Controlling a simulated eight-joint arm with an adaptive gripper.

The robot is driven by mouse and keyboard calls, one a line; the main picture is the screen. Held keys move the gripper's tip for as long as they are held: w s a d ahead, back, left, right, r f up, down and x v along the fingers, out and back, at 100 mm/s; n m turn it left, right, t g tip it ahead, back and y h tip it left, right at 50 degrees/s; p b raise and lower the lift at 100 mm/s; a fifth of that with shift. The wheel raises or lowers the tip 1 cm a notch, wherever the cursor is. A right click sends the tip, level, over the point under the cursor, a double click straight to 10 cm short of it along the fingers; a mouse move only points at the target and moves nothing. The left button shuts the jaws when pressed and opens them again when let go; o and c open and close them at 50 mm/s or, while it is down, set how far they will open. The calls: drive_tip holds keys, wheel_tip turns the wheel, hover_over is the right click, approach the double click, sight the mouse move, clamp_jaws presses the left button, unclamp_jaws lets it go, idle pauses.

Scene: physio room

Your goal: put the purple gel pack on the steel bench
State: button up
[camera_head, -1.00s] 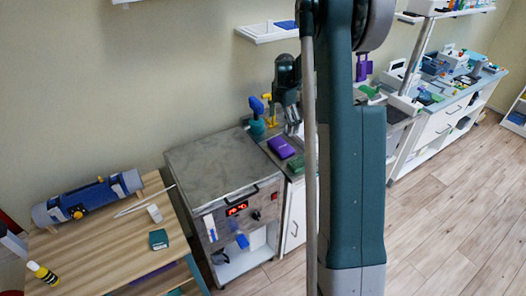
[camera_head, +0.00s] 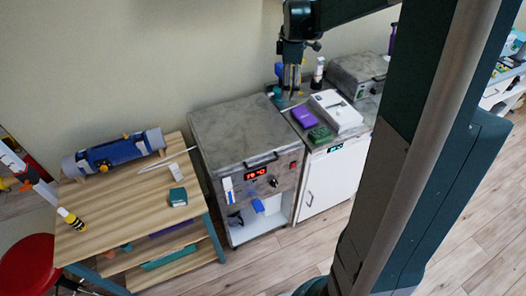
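The purple gel pack (camera_head: 304,117) lies on the grey worktop (camera_head: 291,121), just behind a dark green pack (camera_head: 320,134). My gripper (camera_head: 291,93) points down behind and a little left of the purple pack, apart from it in the picture. Its fingers are small and dark, so whether they are open or shut is unclear. I see nothing held in them. A grey, steel-looking top (camera_head: 240,127) covers the cabinet with the red display, left of the packs. Which surface is the steel bench is not clear from this view.
A white device (camera_head: 336,111) stands right of the packs, with a grey metal box (camera_head: 358,76) behind it. A white bottle (camera_head: 318,73) stands near the wall. The cabinet's grey top is clear. A wooden table (camera_head: 120,215) at left holds a blue roll (camera_head: 115,154).

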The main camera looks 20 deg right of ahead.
drive_tip(key=s+a+r+m+t, duration=0.2)
drive_tip(key=s+a+r+m, duration=0.25)
drive_tip(key=s+a, duration=0.6)
drive_tip(key=s+a+r+m+t, duration=0.25)
drive_tip(key=s+a+m, duration=0.25)
drive_tip(key=s+a, duration=0.6)
drive_tip(key=s+a+f+m, duration=0.3)
drive_tip(key=s+a, duration=0.1)
drive_tip(key=s, duration=0.6)
drive_tip(key=shift+t+y, duration=0.3)
drive_tip(key=shift+t, duration=0.15)
drive_tip(key=shift+f, duration=0.2)
